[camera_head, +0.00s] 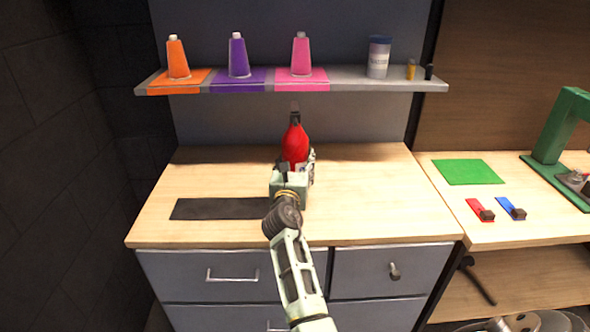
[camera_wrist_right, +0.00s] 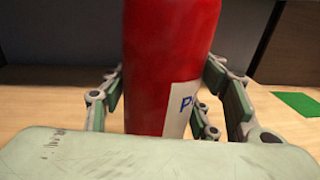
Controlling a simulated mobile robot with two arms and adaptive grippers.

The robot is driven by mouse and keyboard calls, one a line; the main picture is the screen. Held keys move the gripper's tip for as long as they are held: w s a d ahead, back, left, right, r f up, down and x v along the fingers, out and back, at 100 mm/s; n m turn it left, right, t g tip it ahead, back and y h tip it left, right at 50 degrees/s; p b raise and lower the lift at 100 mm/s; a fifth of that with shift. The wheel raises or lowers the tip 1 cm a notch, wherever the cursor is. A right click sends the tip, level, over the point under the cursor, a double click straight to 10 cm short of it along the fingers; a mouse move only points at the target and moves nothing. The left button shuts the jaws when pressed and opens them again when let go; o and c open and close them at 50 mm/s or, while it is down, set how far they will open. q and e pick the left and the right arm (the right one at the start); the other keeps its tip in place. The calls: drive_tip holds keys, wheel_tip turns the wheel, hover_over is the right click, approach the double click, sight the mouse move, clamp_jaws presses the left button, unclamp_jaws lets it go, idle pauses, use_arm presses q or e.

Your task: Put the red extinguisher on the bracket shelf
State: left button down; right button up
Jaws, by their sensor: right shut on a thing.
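The red extinguisher (camera_head: 296,143) stands upright over the wooden worktop, with a dark top. My right gripper (camera_head: 293,172) is shut on its lower body. In the right wrist view the red cylinder (camera_wrist_right: 168,60), with a white label, sits between the fingers (camera_wrist_right: 165,95). I cannot tell whether its base touches the worktop. The shelf (camera_head: 345,80) runs along the wall above and behind it. The shelf carries an orange cone, a purple cone and a pink cone on matching pads, and a jar at the right. My left gripper is not in view.
A dark mat (camera_head: 222,209) lies on the worktop (camera_head: 370,195), left of my right gripper. The worktop's right part is clear. A second bench at the right holds a green mat (camera_head: 467,172), a red item (camera_head: 479,210), a blue item (camera_head: 510,208) and a green stand (camera_head: 556,135).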

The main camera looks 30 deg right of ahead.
clamp_jaws()
drive_tip(key=shift+w+r, duration=0.1)
drive_tip(key=shift+r, duration=0.25)
